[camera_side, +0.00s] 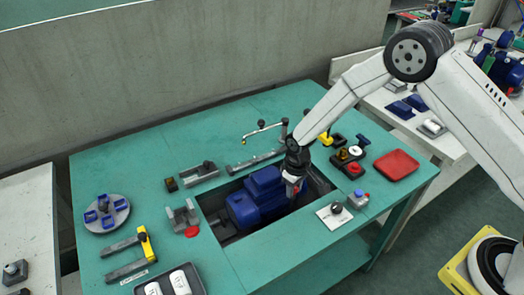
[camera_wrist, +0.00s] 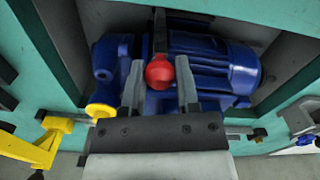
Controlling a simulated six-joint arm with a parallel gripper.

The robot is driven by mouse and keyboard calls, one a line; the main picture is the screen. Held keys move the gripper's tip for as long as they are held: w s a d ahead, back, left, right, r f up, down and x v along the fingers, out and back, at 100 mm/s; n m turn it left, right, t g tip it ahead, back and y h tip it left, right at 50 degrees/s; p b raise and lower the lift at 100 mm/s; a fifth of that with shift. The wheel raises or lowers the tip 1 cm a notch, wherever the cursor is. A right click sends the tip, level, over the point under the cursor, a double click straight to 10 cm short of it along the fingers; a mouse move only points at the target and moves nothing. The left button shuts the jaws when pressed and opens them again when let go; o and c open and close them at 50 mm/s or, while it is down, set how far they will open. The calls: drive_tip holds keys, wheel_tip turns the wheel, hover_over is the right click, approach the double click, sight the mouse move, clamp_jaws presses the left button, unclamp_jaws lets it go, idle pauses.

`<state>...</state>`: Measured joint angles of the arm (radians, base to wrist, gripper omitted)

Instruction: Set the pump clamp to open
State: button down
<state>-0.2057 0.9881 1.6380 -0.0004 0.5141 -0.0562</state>
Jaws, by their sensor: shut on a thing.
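The blue pump (camera_side: 245,208) sits in a rectangular recess in the green table. In the wrist view the pump (camera_wrist: 215,68) lies across the picture behind my fingers. The pump clamp shows there as a dark lever (camera_wrist: 160,30) ending in a red ball knob (camera_wrist: 160,73). My gripper (camera_wrist: 160,80) has one finger on each side of the knob and is shut on it. In the side view my gripper (camera_side: 292,184) points down at the right end of the pump. The clamp is mostly hidden there, and its exact setting is hard to tell.
A yellow-handled fixture (camera_side: 146,244) and a grey disc with blue parts (camera_side: 106,212) stand on the left. A red tray (camera_side: 396,165) lies at the right. A thin-armed stand (camera_side: 264,130) rises behind the recess. A white plate with a dark knob (camera_side: 335,213) is in front.

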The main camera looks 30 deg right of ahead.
idle(0.8)
drive_tip(key=shift+s, duration=1.8)
drive_tip(key=shift+c, duration=1.7)
unclamp_jaws()
drive_tip(key=shift+r, duration=0.15)
wheel_tip(320, 180, up, 8)
drive_tip(key=shift+f, duration=0.25)
